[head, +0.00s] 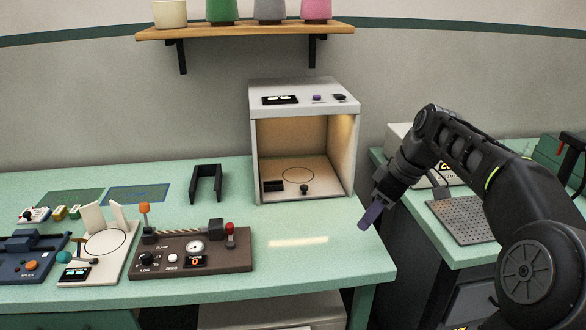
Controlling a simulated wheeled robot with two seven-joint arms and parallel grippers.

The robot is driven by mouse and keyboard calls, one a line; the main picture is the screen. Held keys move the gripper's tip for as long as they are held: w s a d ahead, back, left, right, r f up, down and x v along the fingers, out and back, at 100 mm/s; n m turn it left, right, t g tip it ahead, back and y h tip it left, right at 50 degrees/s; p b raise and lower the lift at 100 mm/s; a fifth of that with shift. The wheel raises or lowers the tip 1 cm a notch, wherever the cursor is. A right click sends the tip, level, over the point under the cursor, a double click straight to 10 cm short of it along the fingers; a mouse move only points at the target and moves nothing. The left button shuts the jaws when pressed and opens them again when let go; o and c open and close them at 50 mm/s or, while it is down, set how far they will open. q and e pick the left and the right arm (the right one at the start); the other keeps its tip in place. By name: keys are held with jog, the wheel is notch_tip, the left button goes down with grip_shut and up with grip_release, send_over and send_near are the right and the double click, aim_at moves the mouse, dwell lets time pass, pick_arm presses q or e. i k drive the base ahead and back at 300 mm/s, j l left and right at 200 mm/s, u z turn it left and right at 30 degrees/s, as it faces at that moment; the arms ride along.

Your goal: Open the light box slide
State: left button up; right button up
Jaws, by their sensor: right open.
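The light box (253,150) is a pale, open-fronted cabinet at the back of the green table, lit warmly inside. Its top carries a black panel (280,99), a small purple part (317,98) and a dark part (339,97). On its floor are a thin ring outline (298,174), a black block (273,185) and a dark knob (305,189). I cannot tell which part is the slide or how it is set. My right gripper (370,216) is open and empty, with purplish fingers pointing down, right of the box and apart from it. My left gripper is not in view.
A brown control unit (205,263) with a gauge stands in front, left of the box. A black U-shaped stand (206,184) is behind it. The table (320,262) is clear before the box. A second bench (461,248) with a perforated plate (462,219) is at right.

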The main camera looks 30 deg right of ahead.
aim_at(309, 178)
jog(key=i, duration=0.85)
